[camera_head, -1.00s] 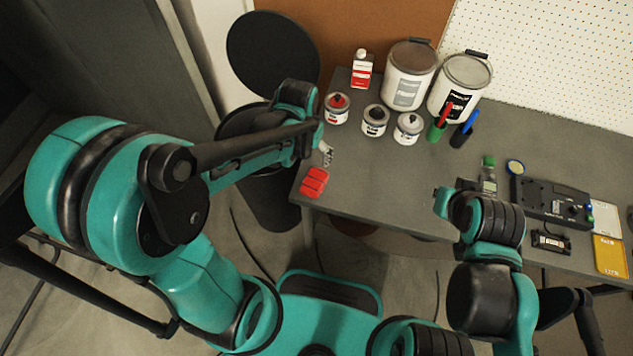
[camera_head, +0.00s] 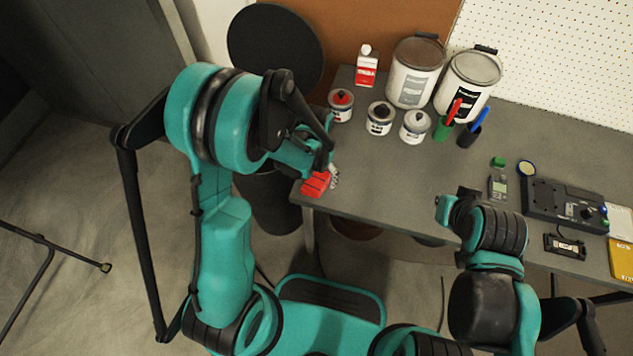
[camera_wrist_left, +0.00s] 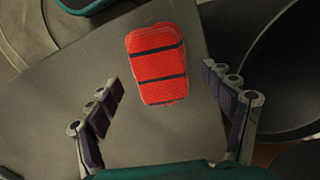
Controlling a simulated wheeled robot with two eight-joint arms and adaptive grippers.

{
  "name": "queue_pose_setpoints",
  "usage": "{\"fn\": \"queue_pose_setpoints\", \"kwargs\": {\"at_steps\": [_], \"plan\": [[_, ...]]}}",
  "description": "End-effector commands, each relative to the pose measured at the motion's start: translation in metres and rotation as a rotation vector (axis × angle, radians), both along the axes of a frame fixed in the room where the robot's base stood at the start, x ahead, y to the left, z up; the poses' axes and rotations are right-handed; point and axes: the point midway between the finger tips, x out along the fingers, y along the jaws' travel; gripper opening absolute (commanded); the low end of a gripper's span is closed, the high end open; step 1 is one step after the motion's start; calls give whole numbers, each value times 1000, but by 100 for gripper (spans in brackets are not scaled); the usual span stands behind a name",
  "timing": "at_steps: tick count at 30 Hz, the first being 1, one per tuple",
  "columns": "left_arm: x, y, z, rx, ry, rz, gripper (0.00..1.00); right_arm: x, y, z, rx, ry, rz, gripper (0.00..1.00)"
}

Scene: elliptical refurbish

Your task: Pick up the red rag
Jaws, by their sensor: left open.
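The red rag (camera_head: 316,184) lies folded on the left front corner of the grey table, with dark stripes across it. In the left wrist view the rag (camera_wrist_left: 158,64) lies ahead of and between the two spread fingers, touching neither. My left gripper (camera_wrist_left: 170,90) is open and empty. In the head view the left gripper (camera_head: 333,176) is just above and beside the rag, and part of it is hidden by the arm.
Small cans (camera_head: 379,118), a red-and-white bottle (camera_head: 366,66) and two large buckets (camera_head: 415,72) stand at the back. Markers (camera_head: 470,133) and a black device (camera_head: 563,203) are to the right. A dark bin (camera_head: 268,190) stands left of the table edge. The table middle is clear.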

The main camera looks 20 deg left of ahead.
Motion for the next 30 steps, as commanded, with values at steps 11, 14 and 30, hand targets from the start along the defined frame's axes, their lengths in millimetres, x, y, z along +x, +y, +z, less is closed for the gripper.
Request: {"fn": "queue_pose_setpoints", "kwargs": {"at_steps": [11,14,30], "plan": [[0,0,-1,0,0,0,40,0,0,0,0,0,0,0],[0,0,-1,0,0,0,30,0,0,0,0,0,0,0],[0,0,28,0,0,0,30,0,0,17,0,0,0,0]]}}
